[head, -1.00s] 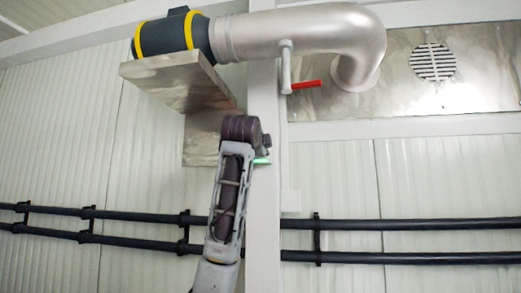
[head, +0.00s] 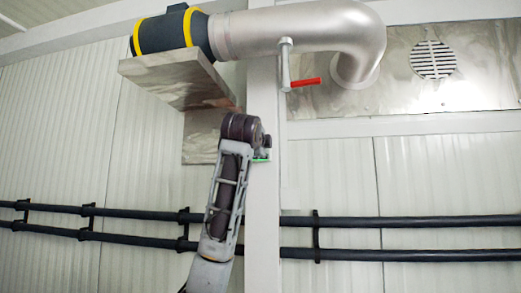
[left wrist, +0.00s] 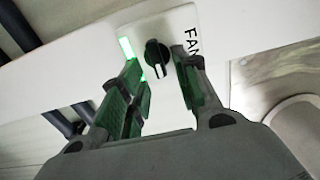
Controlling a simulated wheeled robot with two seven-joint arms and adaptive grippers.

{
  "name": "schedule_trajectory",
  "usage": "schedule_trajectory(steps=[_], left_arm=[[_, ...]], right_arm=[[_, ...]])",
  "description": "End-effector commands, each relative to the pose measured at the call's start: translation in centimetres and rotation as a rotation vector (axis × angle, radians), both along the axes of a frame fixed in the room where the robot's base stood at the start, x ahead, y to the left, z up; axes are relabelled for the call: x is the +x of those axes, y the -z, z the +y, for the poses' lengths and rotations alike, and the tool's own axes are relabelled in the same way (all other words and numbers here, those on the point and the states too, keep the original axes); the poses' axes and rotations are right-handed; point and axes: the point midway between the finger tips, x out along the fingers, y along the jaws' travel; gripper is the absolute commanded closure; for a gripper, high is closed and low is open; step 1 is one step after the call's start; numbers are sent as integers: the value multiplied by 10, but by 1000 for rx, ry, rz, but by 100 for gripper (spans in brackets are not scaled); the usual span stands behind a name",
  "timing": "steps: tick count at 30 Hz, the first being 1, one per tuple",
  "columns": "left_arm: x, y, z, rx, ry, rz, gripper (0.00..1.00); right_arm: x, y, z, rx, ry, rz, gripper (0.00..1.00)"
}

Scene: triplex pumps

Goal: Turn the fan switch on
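The fan switch is a black rotary knob (left wrist: 157,58) on a white plate with the label "FAN" (left wrist: 190,42) beside it in the left wrist view. My left gripper (left wrist: 160,72) is open, with its green-padded fingers pointing at the plate. The knob shows in the gap between the fingertips, with space visible on both sides; whether it is between the fingers in depth I cannot tell. In the head view my left arm reaches up to the white post (head: 265,200), and its wrist hides the knob and fingers. My right gripper is not in view.
A lit green strip (left wrist: 126,47) sits beside the knob. Above the arm are a metal duct (head: 290,33), a crank with a red handle (head: 305,83) and a metal shelf (head: 175,80). Dark pipes (head: 400,222) run along the wall.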

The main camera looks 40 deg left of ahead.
Motion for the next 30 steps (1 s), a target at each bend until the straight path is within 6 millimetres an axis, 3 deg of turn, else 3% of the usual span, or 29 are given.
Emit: schedule_trajectory(steps=[16,30], left_arm=[[-11,-2,-5,-1,-1,-5,68],[-64,-2,-35,2,-1,-5,68]], right_arm=[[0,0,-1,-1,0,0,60],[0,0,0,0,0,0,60]])
